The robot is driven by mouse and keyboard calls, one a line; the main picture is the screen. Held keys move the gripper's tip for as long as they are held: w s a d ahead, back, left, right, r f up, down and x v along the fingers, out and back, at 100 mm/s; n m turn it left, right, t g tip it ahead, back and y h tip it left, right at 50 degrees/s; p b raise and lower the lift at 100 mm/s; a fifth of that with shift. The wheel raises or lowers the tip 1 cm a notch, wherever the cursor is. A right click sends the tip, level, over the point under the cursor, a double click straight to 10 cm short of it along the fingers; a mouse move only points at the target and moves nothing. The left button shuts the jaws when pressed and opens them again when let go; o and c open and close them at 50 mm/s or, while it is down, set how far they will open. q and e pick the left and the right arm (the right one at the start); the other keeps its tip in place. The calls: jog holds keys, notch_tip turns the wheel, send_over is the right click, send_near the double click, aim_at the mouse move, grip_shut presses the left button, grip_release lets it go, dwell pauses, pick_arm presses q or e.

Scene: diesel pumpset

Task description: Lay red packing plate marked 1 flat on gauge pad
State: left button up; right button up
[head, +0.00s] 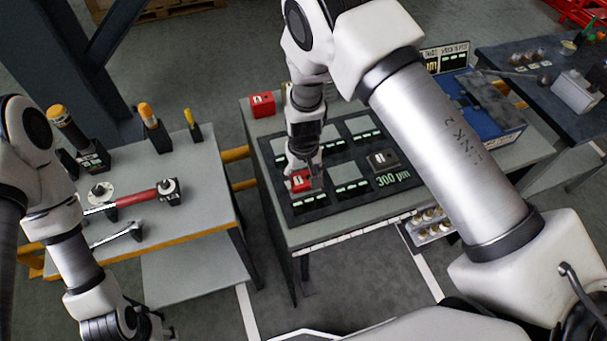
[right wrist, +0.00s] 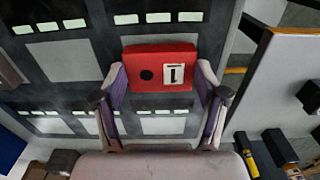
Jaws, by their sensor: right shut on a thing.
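The red packing plate marked 1 (right wrist: 160,67) sits between the fingers of my right gripper (right wrist: 161,80), which is shut on it. In the head view the plate (head: 299,182) is at the lower left of a black board (head: 345,193) with several grey pads and small lit strips. I cannot tell whether it touches the board. My right gripper (head: 303,168) reaches down from above and hides part of the plate.
A dark block (head: 383,160) sits on the board's right side. Another red block (head: 262,105) stands at the table's back left. A blue case (head: 485,108) is to the right. The left bench (head: 200,200) holds a red-handled tool (head: 136,196), a wrench and several upright tools.

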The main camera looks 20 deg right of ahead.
jog(key=shift+f, duration=0.3)
jog(key=shift+f+b, duration=0.3)
jog(key=shift+f, duration=0.05)
jog(key=o, duration=1.6)
jog(key=shift+r, duration=0.1)
notch_tip(320, 180, up, 12)
